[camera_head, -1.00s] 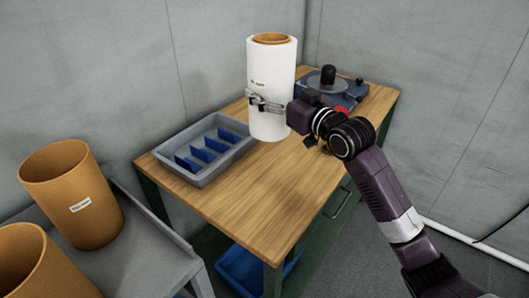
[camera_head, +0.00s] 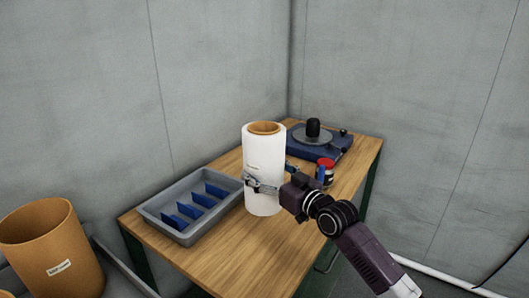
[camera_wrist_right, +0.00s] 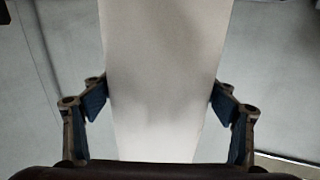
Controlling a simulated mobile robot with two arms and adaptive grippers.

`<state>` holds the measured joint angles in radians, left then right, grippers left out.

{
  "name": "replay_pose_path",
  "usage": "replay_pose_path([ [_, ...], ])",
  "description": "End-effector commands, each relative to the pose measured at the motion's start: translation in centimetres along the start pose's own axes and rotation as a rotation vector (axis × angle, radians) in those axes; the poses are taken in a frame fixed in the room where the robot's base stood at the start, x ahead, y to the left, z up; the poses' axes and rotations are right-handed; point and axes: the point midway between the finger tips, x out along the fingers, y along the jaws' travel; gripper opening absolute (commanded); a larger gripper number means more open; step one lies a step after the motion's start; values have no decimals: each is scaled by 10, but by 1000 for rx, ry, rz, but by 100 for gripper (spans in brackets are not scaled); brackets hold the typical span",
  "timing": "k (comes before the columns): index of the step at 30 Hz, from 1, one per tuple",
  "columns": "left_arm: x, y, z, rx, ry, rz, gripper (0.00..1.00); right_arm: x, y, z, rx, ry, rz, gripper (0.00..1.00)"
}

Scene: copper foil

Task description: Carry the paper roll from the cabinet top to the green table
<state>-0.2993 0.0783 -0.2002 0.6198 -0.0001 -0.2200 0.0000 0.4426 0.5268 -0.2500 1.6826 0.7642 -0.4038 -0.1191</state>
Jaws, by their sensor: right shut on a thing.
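The paper roll (camera_head: 264,155) is a tall white cylinder with a brown core showing at its top. It stands upright over the wooden top of the green-legged table (camera_head: 240,258), right of the grey tray. My right gripper (camera_head: 262,187) is shut around the lower half of the roll, reaching from the right. In the right wrist view the roll (camera_wrist_right: 165,60) fills the middle, with a finger on each side. I cannot tell for certain whether the roll's bottom edge touches the table top. My left gripper is not in view.
A grey divided tray (camera_head: 153,212) with blue dividers lies left of the roll. A blue device with a round plate (camera_head: 318,140) and a red-lidded jar (camera_head: 325,172) stand behind right. A brown drum (camera_head: 50,245) stands at lower left. The table's front is clear.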

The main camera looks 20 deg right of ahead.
Motion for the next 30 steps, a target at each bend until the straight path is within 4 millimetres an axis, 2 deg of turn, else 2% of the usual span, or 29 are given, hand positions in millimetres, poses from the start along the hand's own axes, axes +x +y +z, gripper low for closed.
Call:
replay_pose_path([
  [11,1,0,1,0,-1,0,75,0,1,27,-3,18,2,21],
  [18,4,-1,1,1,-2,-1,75,0,1,58,-1,16,2,21],
  [28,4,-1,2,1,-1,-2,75,0,1,63,-3,18,3,21],
  [29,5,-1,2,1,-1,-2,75,0,0,72,-1,1,1,83],
  [30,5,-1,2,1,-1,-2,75,0,1,72,-1,1,1,87],
])
